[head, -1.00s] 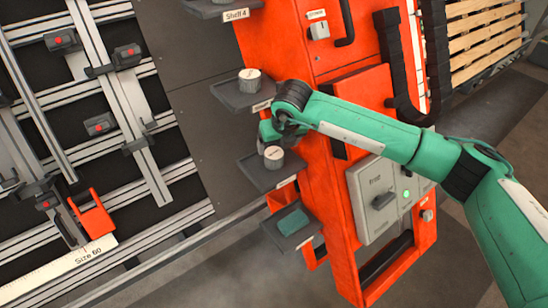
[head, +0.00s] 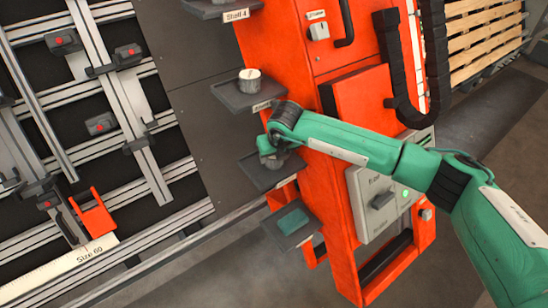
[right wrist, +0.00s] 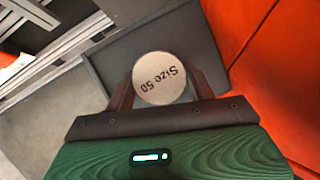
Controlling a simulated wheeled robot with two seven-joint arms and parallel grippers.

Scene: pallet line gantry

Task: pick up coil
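The pale round-topped coil marked "Size 50" (right wrist: 160,78) stands on a dark shelf (right wrist: 105,55), seen from above in the right wrist view. My right gripper (right wrist: 160,88) is over it, with one finger on each side. The fingers look open around the coil; I cannot see clear contact. In the head view the right gripper (head: 270,158) covers most of this coil at the middle shelf (head: 264,178). Another pale-topped coil (head: 249,80) stands on the shelf above (head: 235,97). My left gripper is not in view.
The orange cabinet (head: 350,210) stands close to the right of the shelves. A teal block (head: 292,221) lies on the shelf below. A rail frame with an orange bracket (head: 96,218) is at left. Wooden pallets (head: 485,40) stand at the upper right.

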